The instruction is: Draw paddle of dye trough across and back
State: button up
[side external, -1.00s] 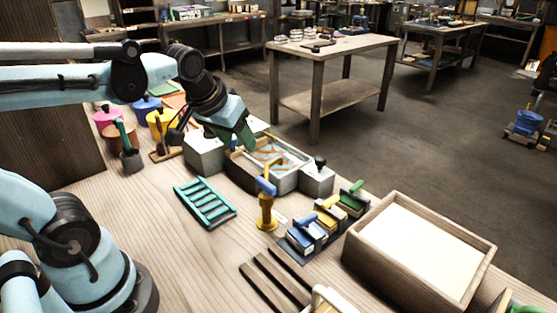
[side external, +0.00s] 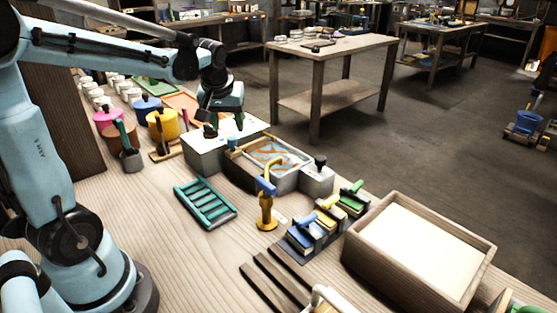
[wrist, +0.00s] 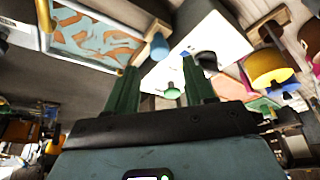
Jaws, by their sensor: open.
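The dye trough (side external: 282,153) is a grey-walled box with orange and blue swirls on its surface, on the bench behind the yellow stand. It also shows at upper left in the wrist view (wrist: 95,38). A blue knob (wrist: 160,47), possibly the paddle's handle, stands at one end of the trough; it also shows at the trough's left end in the side view (side external: 232,143). My gripper (side external: 225,127) is open and empty above the white-topped block left of the trough. In the wrist view, its green fingers (wrist: 160,66) are apart, with the blue knob beyond their tips.
The white-topped block (side external: 204,152) adjoins the trough's left end. A yellow stand (side external: 266,208) with a blue lever and a teal rack (side external: 205,203) are in front. Coloured pots (side external: 162,124) stand at left. A wooden tray (side external: 420,248) is at right.

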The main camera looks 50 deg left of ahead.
aim_at(232, 138)
jog(key=shift+x, duration=2.7)
grip_shut()
